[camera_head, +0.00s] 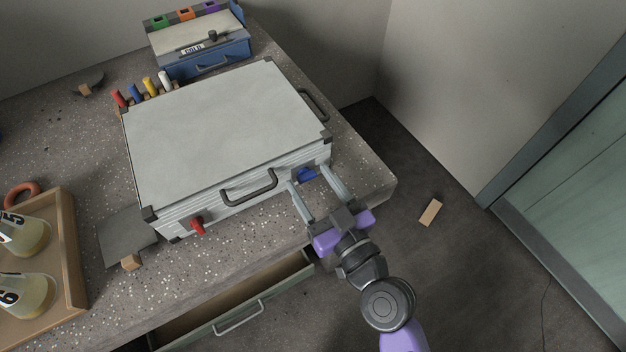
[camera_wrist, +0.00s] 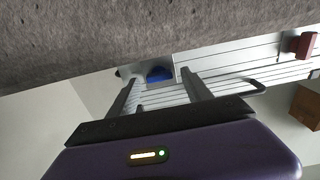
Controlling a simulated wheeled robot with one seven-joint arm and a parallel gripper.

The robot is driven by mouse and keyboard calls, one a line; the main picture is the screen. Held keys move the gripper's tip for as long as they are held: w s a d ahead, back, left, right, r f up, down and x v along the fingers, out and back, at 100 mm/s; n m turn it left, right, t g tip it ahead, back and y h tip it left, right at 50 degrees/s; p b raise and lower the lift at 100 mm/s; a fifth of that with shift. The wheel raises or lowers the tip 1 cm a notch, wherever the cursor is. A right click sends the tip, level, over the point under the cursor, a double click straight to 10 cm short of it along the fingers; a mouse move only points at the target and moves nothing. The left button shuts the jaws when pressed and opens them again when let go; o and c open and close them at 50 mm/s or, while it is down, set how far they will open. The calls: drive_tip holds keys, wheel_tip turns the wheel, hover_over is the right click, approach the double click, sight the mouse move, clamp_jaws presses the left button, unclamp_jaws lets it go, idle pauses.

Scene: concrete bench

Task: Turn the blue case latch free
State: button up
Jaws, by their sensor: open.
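A closed silver case (camera_head: 225,130) with dark corners lies on the concrete bench. Its front has a black handle (camera_head: 250,187), a red latch (camera_head: 198,227) toward the left and the blue latch (camera_head: 307,174) toward the right. My gripper (camera_head: 308,181) is open in front of the case's right front, its two grey fingers on either side of the blue latch. In the wrist view the blue latch (camera_wrist: 159,74) shows beyond and between the fingertips, and the red latch (camera_wrist: 303,45) is at the far right. Whether the fingers touch the case is unclear.
An open drawer (camera_head: 240,305) juts out below the bench front. A wooden tray (camera_head: 75,255) with flasks stands left, near a flat trowel-like tool (camera_head: 127,235). Coloured-handled tools (camera_head: 143,90) and a blue box (camera_head: 205,60) are behind the case. Floor at right is mostly clear.

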clamp_jaws()
drive_tip(key=shift+m, duration=0.3)
drive_tip(key=m, duration=0.3)
drive_tip(key=shift+d+f+m+b, duration=0.1)
drive_tip(key=shift+m+b, duration=0.2)
drive_tip(key=m, duration=0.4)
drive_tip(key=shift+w+m, duration=0.1)
drive_tip(key=shift+m, duration=0.2)
drive_tip(key=m, duration=0.4)
drive_tip(key=shift+d+p, duration=0.1)
drive_tip(key=shift+p, duration=0.2)
drive_tip(key=m+p, duration=0.1)
drive_tip(key=m, duration=0.4)
drive_tip(key=shift+f, duration=0.2)
